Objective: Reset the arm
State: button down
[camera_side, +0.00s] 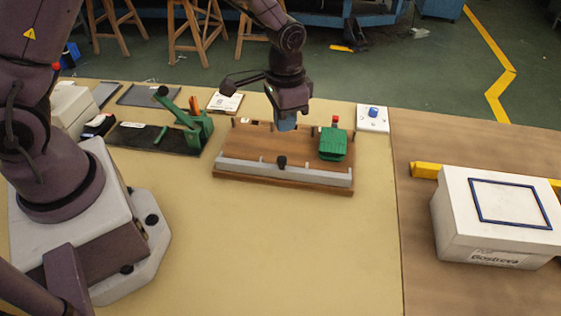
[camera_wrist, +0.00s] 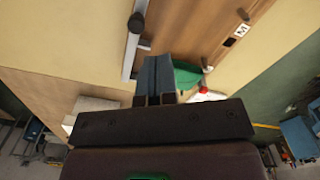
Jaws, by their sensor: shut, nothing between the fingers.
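My gripper (camera_side: 285,124) hangs above the back part of a brown wooden board (camera_side: 262,150) in the side view, fingers pointing down. In the wrist view its fingers (camera_wrist: 157,72) are together with nothing between them. The board has a grey bar (camera_side: 250,171) with a black knob (camera_side: 282,162) along its front edge. A green block (camera_side: 333,145) with a red-topped part behind it sits on the board's right side, to the right of my gripper. The green block also shows partly behind the fingers in the wrist view (camera_wrist: 186,78). No sock can be made out.
A green lever press (camera_side: 193,124) on a dark plate stands left of the board. A white box with a blue knob (camera_side: 373,117) is at the back right. A white carton (camera_side: 492,215) stands at far right. The tan table front is clear.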

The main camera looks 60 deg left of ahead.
jog(key=shift+r, duration=0.5)
jog(key=s+a+r+n+t, duration=0.1)
jog(key=s+a+r+t, duration=0.1)
jog(key=s+r, duration=0.7)
jog(key=s+a+r+n+t, duration=0.1)
jog(key=s+r+n+t, duration=0.1)
jog(key=s+r, duration=0.8)
notch_tip(320, 180, up, 2)
jog(key=shift+a+r+t, duration=0.1)
jog(key=shift+a+t, duration=0.25)
jog(key=shift+t, duration=0.45)
